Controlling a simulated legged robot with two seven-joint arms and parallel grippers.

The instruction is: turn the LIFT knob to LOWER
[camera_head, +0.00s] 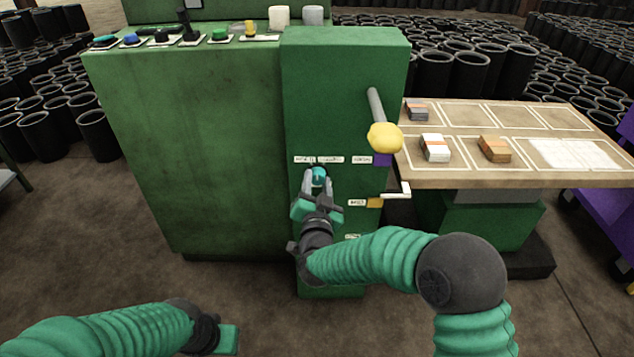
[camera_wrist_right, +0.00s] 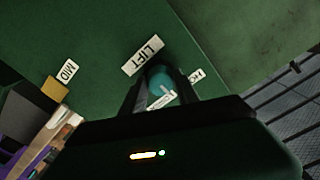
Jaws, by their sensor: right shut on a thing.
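The teal knob (camera_head: 319,177) is on the front of the green machine column (camera_head: 345,90), below a row of small white labels too small to read. My right gripper (camera_head: 318,184) is shut around it. In the right wrist view the knob (camera_wrist_right: 161,80) shows between the two dark fingers, beside a white label (camera_wrist_right: 143,55) reading LIFT. Other labels near it are partly hidden or hard to read, so the knob's setting cannot be told. My left gripper (camera_head: 226,339) is low at the left, away from the machine; its fingers do not show clearly.
A lever with a yellow knob (camera_head: 384,137) sticks out right of the teal knob. Below it are a white-ended handle (camera_head: 397,190) and a yellow part (camera_head: 375,202). A table (camera_head: 470,175) with small blocks stands right. Several black sleeves (camera_head: 470,75) stand behind.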

